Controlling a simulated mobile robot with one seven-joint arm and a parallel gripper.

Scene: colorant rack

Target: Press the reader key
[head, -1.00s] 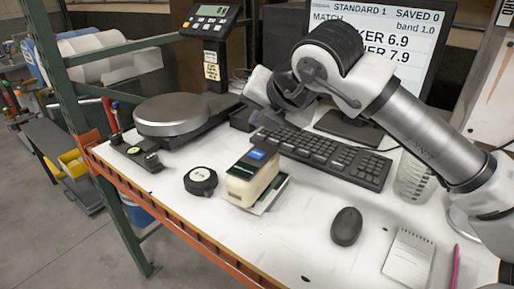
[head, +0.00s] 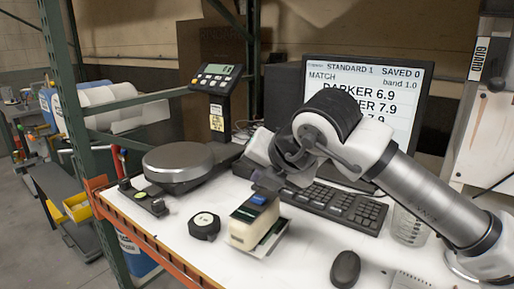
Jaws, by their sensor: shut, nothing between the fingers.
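The reader (head: 240,232) is a cream, box-shaped device with a dark top, standing on the white bench in the head view. A blue patch (head: 259,198), which looks like its key or small screen, is at the upper end of its top. My gripper (head: 266,184) is shut and empty, pointing down just above the blue patch. Its tips overlap the reader's far end in the picture; I cannot tell whether they touch. The monitor (head: 340,75) shows "STANDARD 1", "SAVED 0", "MATCH" and "DARKER 6.9".
A keyboard (head: 345,206) is behind and right; a mouse (head: 345,268) is at the front right. A clear beaker (head: 408,228) stands near my arm.

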